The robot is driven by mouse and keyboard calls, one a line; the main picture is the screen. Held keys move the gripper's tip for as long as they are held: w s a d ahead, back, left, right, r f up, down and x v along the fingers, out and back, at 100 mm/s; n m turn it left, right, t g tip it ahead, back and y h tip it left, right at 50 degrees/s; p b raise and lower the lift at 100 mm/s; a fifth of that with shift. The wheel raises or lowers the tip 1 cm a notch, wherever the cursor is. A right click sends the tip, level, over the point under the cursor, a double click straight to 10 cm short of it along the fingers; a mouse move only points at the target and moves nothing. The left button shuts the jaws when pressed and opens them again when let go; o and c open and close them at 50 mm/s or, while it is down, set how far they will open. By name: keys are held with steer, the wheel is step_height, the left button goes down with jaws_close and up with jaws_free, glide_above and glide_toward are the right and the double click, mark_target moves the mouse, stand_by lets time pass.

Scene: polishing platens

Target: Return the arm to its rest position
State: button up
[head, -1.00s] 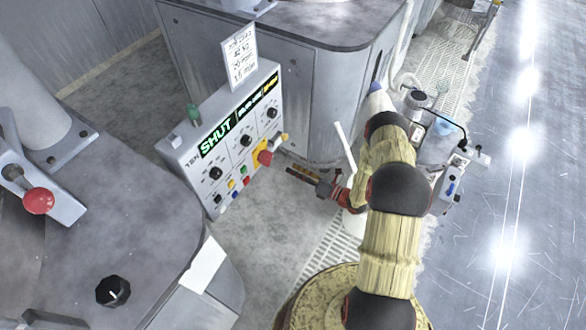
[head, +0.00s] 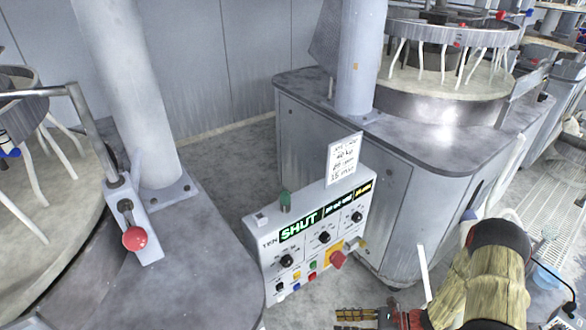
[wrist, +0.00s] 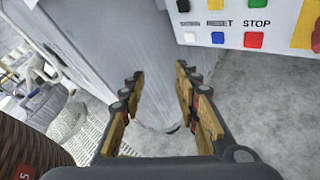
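My arm (head: 495,270), in a straw-coloured sleeve with black joints, stands at the lower right of the head view, bent. My gripper (head: 352,318) shows at the bottom edge of that view, below and in front of the control box, partly cut off. In the wrist view my gripper (wrist: 160,85) is open, its two fingers apart with nothing between them. The grey control box (head: 315,240) has a display reading SHUT, knobs and coloured buttons. Its lower buttons also show at the top right of the wrist view (wrist: 265,22), apart from the fingers.
A grey machine cabinet (head: 345,165) stands behind the control box, with a round platen above. A machine deck (head: 190,270) with a red-knobbed lever (head: 135,238) lies at the left.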

steer(key=s+d+r+n+g+h, duration=0.1)
steer(key=s+d+r+n+h, duration=0.1)
steer(key=s+r+n+h, duration=0.35)
steer(key=s+d+r+n+g+h, duration=0.2)
steer(key=r+n, duration=0.5)
steer(key=r, duration=0.4)
steer(key=s+d+r+n+g+h, duration=0.15)
steer(key=s+r+n+h, duration=0.25)
steer(key=r+n, duration=0.4)
steer(key=s+a+r+n+t+h, duration=0.1)
steer(key=s+r+t, duration=0.1)
steer(key=r, duration=0.7)
steer(key=s+a+r+n+t+h, duration=0.1)
steer(key=s+a+r+n+t, duration=0.1)
steer(key=r+t, duration=0.3)
step_height(320, 180, up, 4)
steer(key=shift+r+h, duration=0.25)
steer(key=shift+h, duration=0.1)
steer(key=shift+a, duration=0.1)
